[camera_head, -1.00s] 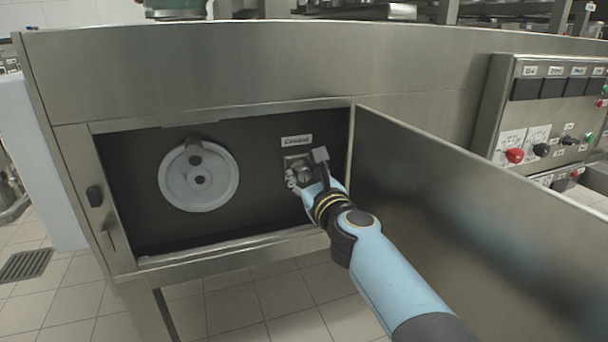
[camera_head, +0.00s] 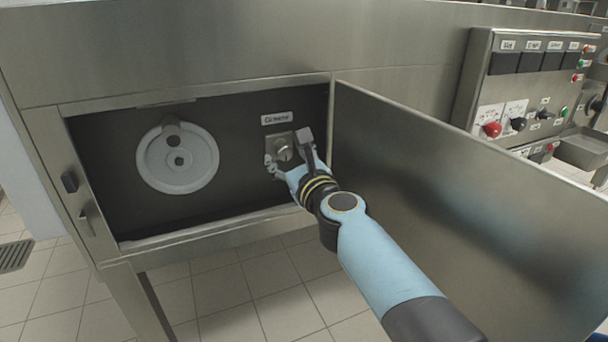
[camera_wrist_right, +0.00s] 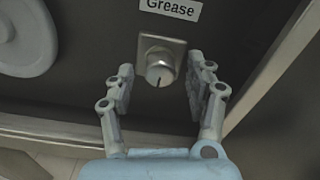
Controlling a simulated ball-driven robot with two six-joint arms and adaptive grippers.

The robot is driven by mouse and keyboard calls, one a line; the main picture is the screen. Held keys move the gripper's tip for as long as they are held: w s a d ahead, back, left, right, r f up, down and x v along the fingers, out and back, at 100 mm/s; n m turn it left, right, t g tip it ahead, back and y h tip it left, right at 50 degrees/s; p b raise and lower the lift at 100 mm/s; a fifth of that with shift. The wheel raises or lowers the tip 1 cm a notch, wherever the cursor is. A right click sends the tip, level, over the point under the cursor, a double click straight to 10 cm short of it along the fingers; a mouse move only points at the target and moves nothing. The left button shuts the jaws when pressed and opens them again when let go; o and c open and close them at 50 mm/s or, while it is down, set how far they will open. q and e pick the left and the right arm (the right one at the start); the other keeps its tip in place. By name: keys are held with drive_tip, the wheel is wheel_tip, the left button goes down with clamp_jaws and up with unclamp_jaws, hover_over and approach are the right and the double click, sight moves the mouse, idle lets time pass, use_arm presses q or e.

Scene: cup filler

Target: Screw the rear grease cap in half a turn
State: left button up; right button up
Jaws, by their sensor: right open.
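The grease cap (camera_wrist_right: 159,72) is a round metal knob with a dark slot, on a square metal plate (camera_wrist_right: 150,48) under a label reading "Grease" (camera_wrist_right: 172,8). In the head view the cap (camera_head: 284,153) sits at the right of the open compartment, partly hidden by my gripper. My right gripper (camera_wrist_right: 157,85) is open, its fingers on either side of the cap in the wrist view; I see a gap on both sides and cannot tell any contact. In the head view the right gripper (camera_head: 287,166) is at the plate. My left gripper is not in view.
A grey round disc (camera_head: 178,172) is on the compartment's back wall to the left. The open steel door (camera_head: 450,210) stands close to the right of my arm. A control panel (camera_head: 520,100) with knobs is at the far right. The compartment's lower edge (camera_head: 200,235) runs below the gripper.

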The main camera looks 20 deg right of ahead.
drive_tip(key=s, duration=1)
drive_tip(key=shift+s+d, duration=0.15)
drive_tip(key=shift+s, duration=0.1)
